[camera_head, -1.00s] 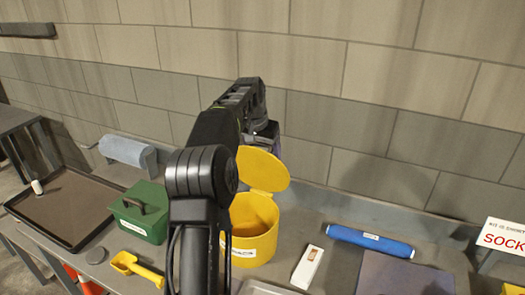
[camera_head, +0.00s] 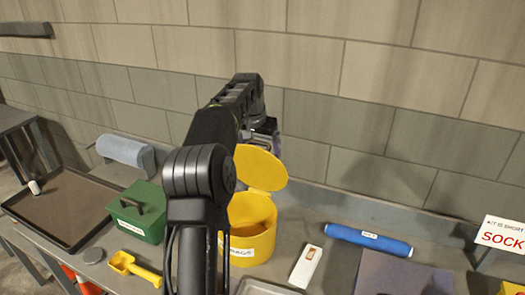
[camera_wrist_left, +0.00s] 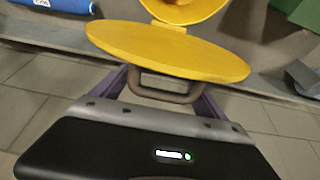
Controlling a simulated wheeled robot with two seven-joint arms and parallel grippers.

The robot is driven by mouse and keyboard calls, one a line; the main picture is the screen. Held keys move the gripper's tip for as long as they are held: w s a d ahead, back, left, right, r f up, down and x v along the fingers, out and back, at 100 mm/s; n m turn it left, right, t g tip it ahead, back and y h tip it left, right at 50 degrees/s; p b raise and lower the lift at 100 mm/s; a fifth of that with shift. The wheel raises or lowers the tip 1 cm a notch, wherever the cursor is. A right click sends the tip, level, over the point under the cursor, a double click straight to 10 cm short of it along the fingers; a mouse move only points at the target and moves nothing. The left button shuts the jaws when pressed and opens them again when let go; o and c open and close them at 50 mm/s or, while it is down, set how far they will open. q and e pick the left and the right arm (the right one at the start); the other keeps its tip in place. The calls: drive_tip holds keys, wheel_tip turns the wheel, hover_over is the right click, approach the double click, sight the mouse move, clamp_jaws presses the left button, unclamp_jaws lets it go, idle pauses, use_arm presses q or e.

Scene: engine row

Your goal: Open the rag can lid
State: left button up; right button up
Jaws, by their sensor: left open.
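The yellow rag can (camera_head: 252,240) stands on the bench with its round mouth partly uncovered. Its yellow lid (camera_head: 260,168) is swung up and leans back at the rear of the can. My left gripper (camera_head: 270,140) is behind and above the lid, partly hidden by my arm. In the left wrist view the lid (camera_wrist_left: 170,48) lies just beyond my open left gripper (camera_wrist_left: 162,92). A dark looped handle (camera_wrist_left: 165,95) shows between the spread fingers; I cannot tell whether they touch it. My arm covers the can's left side. My right gripper is not in view.
A green box (camera_head: 140,212) and yellow scoop (camera_head: 135,268) stand left of the can. A white device (camera_head: 306,267), blue roll (camera_head: 369,241) and grey mat (camera_head: 400,278) lie to its right. A block wall (camera_head: 330,90) rises behind the bench.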

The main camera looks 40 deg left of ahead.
use_arm(q)
drive_tip(key=v, duration=0.6)
drive_tip(key=shift+r+b, duration=0.35)
drive_tip(key=shift+d, duration=0.15)
